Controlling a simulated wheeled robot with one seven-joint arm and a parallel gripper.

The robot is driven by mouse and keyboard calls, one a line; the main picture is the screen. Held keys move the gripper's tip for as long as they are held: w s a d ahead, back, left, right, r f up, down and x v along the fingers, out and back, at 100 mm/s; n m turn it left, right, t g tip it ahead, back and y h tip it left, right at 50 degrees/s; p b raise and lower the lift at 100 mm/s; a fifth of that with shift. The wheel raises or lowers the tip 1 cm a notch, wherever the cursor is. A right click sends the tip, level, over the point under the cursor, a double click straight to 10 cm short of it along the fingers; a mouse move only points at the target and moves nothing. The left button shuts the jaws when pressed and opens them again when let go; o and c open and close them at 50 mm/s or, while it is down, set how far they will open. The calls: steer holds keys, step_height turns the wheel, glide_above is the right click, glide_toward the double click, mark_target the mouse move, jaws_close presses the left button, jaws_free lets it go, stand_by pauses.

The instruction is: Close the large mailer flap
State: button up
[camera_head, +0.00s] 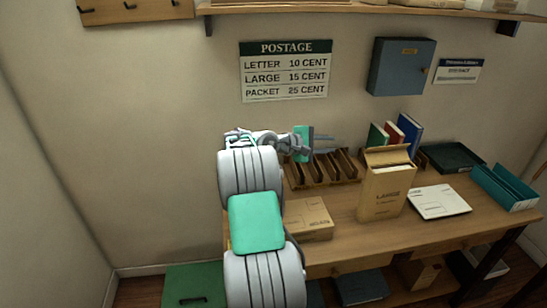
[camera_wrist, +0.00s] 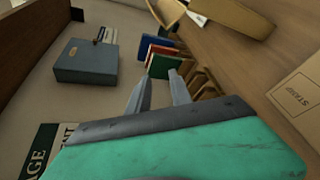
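The large mailer (camera_head: 378,197) is a tan upright packet marked LARGE, standing on the desk in the head view. Its flap (camera_head: 388,156) stands up and tilts at the top, and the mouth shows as open. In the wrist view the mailer's top (camera_wrist: 236,14) is cut off by the upper edge. My gripper (camera_head: 325,137) is to the left of the mailer, above the wooden sorter, and apart from the flap. In the wrist view the two fingers of my gripper (camera_wrist: 160,78) are spread, with nothing between them.
A slotted wooden sorter (camera_head: 325,168) stands left of the mailer, with upright books (camera_head: 397,132) behind. A white parcel (camera_head: 439,201), a teal tray (camera_head: 505,187) and a dark tray (camera_head: 452,157) lie to the right. A stamped box (camera_head: 309,217) lies in front. A blue wall cabinet (camera_head: 401,66) hangs above.

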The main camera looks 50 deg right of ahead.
steer(key=w+a+f+t+y+b, duration=0.1)
steer(key=w+a+t+y, duration=0.1)
steer(key=w+a+t, duration=0.4)
steer(key=w+a, duration=0.5)
steer(key=a, duration=0.3)
steer(key=shift+w+f+m+y+b, duration=0.3)
steer(key=shift+m+b, duration=0.05)
steer(key=shift+m, duration=0.05)
